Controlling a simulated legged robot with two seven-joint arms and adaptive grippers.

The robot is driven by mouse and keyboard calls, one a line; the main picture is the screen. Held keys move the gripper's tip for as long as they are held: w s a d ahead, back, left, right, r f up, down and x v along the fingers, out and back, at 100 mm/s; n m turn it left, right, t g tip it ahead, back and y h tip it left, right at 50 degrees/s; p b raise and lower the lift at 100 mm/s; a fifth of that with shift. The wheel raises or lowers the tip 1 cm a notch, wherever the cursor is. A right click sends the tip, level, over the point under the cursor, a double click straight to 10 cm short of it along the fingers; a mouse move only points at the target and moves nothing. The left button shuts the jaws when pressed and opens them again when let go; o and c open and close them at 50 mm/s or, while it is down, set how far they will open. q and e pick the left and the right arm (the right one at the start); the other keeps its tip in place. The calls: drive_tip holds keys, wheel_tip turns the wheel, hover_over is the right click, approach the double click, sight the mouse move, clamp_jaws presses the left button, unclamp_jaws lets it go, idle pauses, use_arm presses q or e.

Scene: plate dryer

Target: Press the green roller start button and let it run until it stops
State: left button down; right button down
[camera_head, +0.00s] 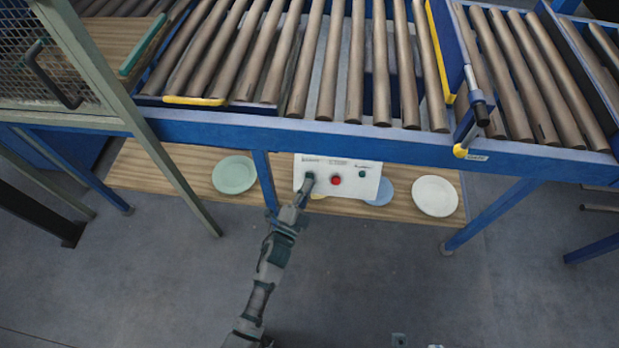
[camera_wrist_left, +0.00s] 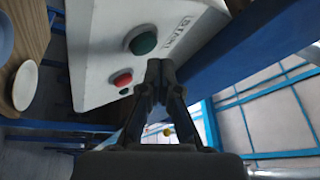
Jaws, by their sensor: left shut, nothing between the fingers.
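A white control box (camera_head: 345,158) hangs under the front blue beam of the roller conveyor. It carries a red button (camera_head: 336,181) in the middle and a small green button (camera_head: 361,174) at its right. My left gripper (camera_head: 308,181) is shut and empty, its tips over the left end of the box face, where they partly cover a dark green button. In the left wrist view the shut fingertips (camera_wrist_left: 160,66) are just beside a large green button (camera_wrist_left: 143,43), with the red button (camera_wrist_left: 123,79) beyond. Whether the tips touch the green button cannot be told. My right gripper is not in view.
Conveyor rollers (camera_head: 335,60) run above the beam (camera_head: 400,145). A wooden shelf (camera_head: 190,170) below holds a pale green plate (camera_head: 234,175), a white plate (camera_head: 435,196) and a partly hidden blue plate (camera_head: 382,192). A mesh-panelled frame stands at left. Floor in front is clear.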

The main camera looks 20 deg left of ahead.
use_arm(q)
drive_tip(key=shift+w+a+f, duration=0.15)
drive_tip(key=shift+w, duration=0.15)
